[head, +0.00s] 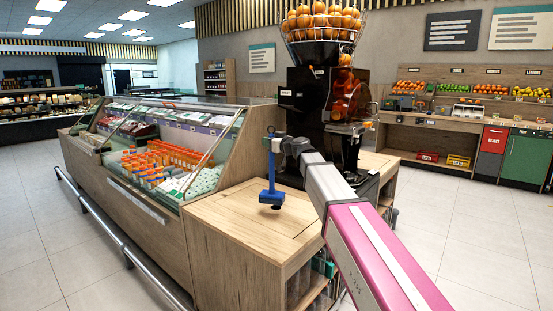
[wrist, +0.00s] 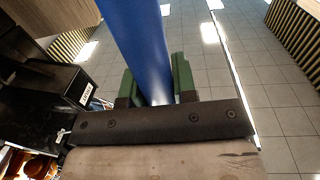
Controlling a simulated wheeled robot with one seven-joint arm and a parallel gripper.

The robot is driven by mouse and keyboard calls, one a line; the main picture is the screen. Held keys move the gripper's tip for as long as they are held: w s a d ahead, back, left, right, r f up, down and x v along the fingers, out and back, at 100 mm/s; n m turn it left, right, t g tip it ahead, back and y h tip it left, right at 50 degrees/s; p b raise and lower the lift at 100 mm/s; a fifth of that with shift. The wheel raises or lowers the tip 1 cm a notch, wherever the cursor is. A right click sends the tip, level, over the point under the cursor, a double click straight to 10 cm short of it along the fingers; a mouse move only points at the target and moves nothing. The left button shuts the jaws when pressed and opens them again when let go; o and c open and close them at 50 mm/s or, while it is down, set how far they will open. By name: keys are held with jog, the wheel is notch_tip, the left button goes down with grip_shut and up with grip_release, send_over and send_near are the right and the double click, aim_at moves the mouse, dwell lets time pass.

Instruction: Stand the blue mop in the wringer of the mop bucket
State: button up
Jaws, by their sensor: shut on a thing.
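My gripper (head: 273,145) is above the wooden counter top at the near end of the display case. It is shut on an upright blue piece that looks like the blue mop (head: 271,181), with a wider, dark-bottomed lower end. That end hangs over the counter; I cannot tell whether it touches it. In the wrist view, the green fingers of my gripper (wrist: 156,88) sit on both sides of the thick blue shaft (wrist: 138,40). I see no mop bucket or wringer in either view.
The wooden counter (head: 235,215) has bare room on top. The orange juicer (head: 325,110) stands close behind it. A glass display case (head: 165,150) with orange-capped bottles is on the left, with a metal rail (head: 110,235) along its front. Open tiled floor (head: 480,235) lies to the right.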

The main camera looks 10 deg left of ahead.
aim_at(272, 165)
jog(key=w+d+f, duration=0.2)
jog(key=d+f, duration=0.1)
jog(key=f, duration=0.3)
jog(key=shift+w+f, duration=0.15)
jog(key=shift+w, duration=0.05)
jog(key=shift+d+f, duration=0.1)
jog(key=o, duration=0.9)
jog(key=shift+c, duration=0.2)
